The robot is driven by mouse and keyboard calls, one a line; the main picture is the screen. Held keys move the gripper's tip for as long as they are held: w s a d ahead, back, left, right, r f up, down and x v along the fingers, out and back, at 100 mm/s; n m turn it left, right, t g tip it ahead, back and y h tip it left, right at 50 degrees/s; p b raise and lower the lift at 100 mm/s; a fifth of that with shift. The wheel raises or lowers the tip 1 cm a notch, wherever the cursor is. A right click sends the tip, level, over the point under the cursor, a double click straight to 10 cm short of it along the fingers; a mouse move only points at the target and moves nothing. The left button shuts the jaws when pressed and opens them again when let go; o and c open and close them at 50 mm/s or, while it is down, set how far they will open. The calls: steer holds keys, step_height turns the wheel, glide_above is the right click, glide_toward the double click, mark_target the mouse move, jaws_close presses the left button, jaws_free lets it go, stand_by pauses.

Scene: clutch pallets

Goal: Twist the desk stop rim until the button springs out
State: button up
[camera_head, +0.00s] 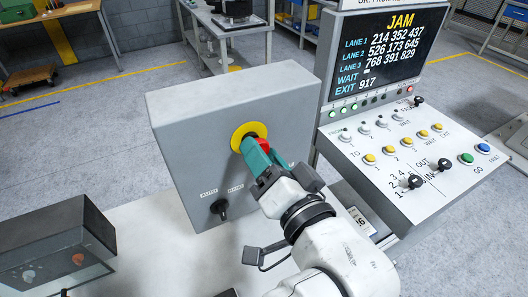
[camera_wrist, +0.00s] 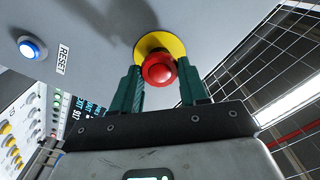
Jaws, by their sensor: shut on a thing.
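The red stop button (camera_head: 264,144) sits on a round yellow plate (camera_head: 240,131) on the front of a grey box (camera_head: 185,140). In the wrist view the red mushroom head (camera_wrist: 158,69) shows in front of its yellow plate (camera_wrist: 172,43). My gripper (camera_head: 257,152) reaches up to the button from the lower right, with its green fingers partly covering it. In the wrist view my gripper (camera_wrist: 160,80) has one finger on each side of the red head, shut on its rim. Whether the button is pressed in or out is unclear.
A black AUTO/HAND switch (camera_head: 220,208) sits low on the grey box. A blue RESET button (camera_wrist: 32,48) shows in the wrist view. A sloped control panel (camera_head: 400,150) and a screen reading JAM (camera_head: 385,55) stand at right. Wire mesh (camera_wrist: 260,60) is at right in the wrist view.

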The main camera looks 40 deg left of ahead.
steer(key=shift+w+d, duration=0.1)
stand_by(0.3)
steer(key=o, duration=1.1)
steer(key=shift+v, duration=5.4)
